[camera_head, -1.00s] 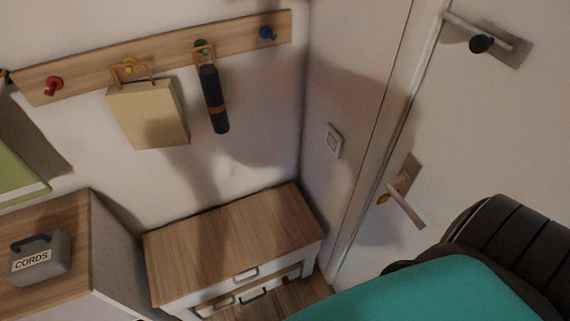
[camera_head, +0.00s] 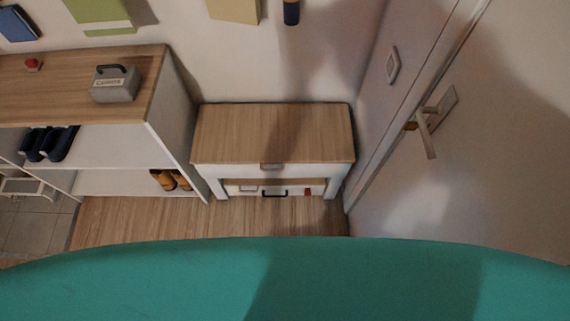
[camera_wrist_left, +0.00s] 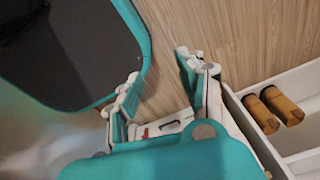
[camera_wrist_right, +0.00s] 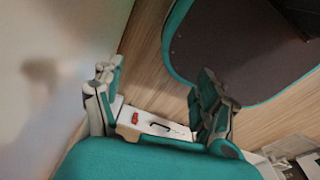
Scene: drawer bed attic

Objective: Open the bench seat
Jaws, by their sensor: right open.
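The bench (camera_head: 272,132) stands against the back wall in the head view, its wooden seat lid lying flat and closed. A small handle (camera_head: 271,166) sits at the middle of the lid's front edge. Below it, a shelf shows some small items. Neither gripper shows in the head view. In the left wrist view my left gripper (camera_wrist_left: 155,92) has its fingers spread wide and nothing between them. In the right wrist view my right gripper (camera_wrist_right: 155,88) is open and empty, with part of the bench's low front (camera_wrist_right: 152,124) seen beyond the fingers.
A shoe shelf (camera_head: 150,110) with a grey cords box (camera_head: 116,83) on top stands left of the bench. A door with a lever handle (camera_head: 428,132) is at the right. Wood floor (camera_head: 210,218) lies clear before the bench. My teal body fills the foreground.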

